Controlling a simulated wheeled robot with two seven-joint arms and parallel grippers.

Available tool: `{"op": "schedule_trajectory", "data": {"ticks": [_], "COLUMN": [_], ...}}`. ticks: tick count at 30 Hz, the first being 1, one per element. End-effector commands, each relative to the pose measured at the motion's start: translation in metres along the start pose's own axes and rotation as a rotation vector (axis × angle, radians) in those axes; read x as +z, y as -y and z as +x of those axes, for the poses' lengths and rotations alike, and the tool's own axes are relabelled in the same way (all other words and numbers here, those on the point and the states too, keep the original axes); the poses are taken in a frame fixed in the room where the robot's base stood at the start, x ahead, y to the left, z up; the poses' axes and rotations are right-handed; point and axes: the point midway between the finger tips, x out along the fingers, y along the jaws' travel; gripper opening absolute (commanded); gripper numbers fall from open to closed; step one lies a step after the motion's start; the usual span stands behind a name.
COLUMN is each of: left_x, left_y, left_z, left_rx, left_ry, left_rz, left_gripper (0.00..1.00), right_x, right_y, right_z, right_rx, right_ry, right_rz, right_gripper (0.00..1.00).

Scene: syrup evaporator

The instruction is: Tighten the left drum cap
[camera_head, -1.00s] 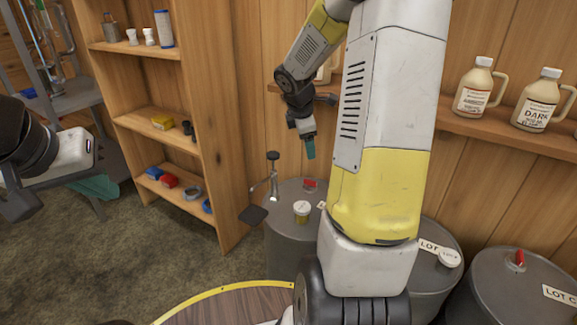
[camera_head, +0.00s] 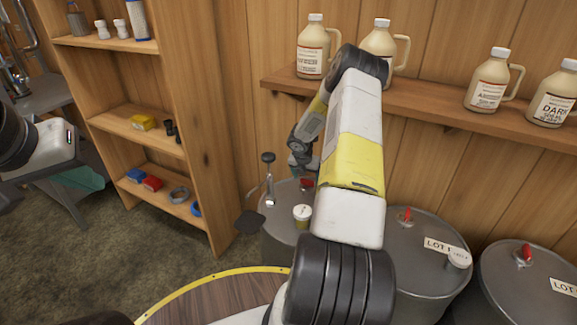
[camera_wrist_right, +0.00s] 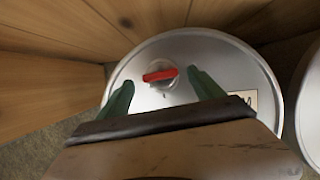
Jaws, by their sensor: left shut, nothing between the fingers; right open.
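The left drum (camera_head: 283,235) is grey and stands against the wall, partly behind my right arm. Its cap has a red handle (camera_head: 306,184) on its lid. In the right wrist view the red cap (camera_wrist_right: 160,75) sits on a round metal base on the drum lid (camera_wrist_right: 220,62), its handle lying nearly crosswise. My right gripper (camera_wrist_right: 160,80) is open, its teal fingers on either side of the cap with gaps visible. In the head view the right gripper (camera_head: 303,166) is above the lid, partly hidden by my arm.
Two more grey drums (camera_head: 415,246) (camera_head: 505,290) with red-handled caps stand to the right. Wooden shelving (camera_head: 170,150) stands left; a wall shelf (camera_head: 430,113) holds syrup jugs. A round table edge (camera_head: 220,295) is in front.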

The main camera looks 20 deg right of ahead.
Motion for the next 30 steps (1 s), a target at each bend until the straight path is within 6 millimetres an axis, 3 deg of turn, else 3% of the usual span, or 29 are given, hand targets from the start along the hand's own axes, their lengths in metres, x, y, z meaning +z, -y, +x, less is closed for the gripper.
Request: {"op": "schedule_trajectory", "data": {"ticks": [6,15,24,30], "left_x": [0.0,0.0,0.0,0.0], "left_y": [0.0,0.0,0.0,0.0], "left_z": [0.0,0.0,0.0,0.0], "left_rx": [0.0,0.0,0.0,0.0], "left_ry": [0.0,0.0,0.0,0.0], "left_rz": [0.0,0.0,0.0,0.0], "left_gripper": [0.0,0.0,0.0,0.0], "right_x": [0.0,0.0,0.0,0.0], "right_y": [0.0,0.0,0.0,-0.001], "right_z": [0.022,0.024,0.024,0.024], "right_rx": [0.0,0.0,0.0,-0.003], "right_ry": [-0.001,0.001,0.0,0.0], "right_rz": [0.001,0.002,0.002,0.012], "right_gripper": [0.76,0.76,0.17,0.14]}}
